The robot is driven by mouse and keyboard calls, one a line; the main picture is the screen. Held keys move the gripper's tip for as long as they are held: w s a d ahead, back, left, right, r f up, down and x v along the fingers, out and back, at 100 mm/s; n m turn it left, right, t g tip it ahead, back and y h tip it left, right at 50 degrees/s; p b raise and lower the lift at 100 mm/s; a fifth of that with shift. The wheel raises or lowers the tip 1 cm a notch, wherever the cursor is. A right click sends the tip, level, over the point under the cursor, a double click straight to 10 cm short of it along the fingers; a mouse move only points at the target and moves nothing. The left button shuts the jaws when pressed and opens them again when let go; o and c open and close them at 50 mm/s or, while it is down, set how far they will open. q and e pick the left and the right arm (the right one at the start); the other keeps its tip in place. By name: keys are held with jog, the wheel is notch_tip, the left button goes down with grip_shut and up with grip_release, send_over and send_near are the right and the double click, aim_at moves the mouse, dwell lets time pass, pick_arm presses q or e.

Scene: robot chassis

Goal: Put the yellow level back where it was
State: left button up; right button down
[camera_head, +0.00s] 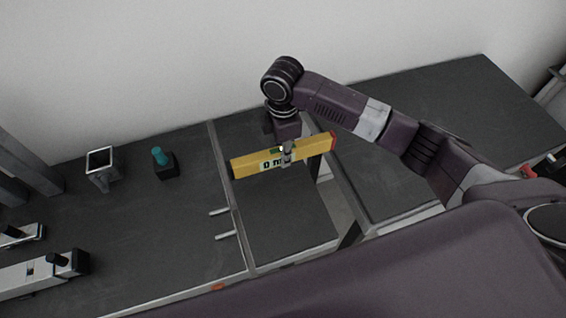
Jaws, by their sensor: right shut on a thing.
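The yellow level (254,165) is a long bar with a dark left end, a red right end and a label on its side. My right gripper (287,153) is shut on it near the middle. The level looks held above the dark surface (290,225) between the two side benches, tilted with its right end higher in the picture. The gripper partly covers the level. The left gripper is not in view.
On the left bench stand a metal square-topped holder (102,168) and a dark block with a teal top (165,162). Grey metal devices (45,271) lie at lower left. Two pegs (224,236) stick out near the divider. The right bench (420,110) looks mostly clear.

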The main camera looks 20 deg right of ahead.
aim_at(283, 172)
jog(key=shift+f, duration=2.95)
jog(key=c, duration=1.7)
grip_release()
jog(key=shift+f, duration=0.15)
notch_tip(283, 172, up, 12)
jog(key=shift+r+b, duration=0.15)
jog(key=shift+b, duration=0.2)
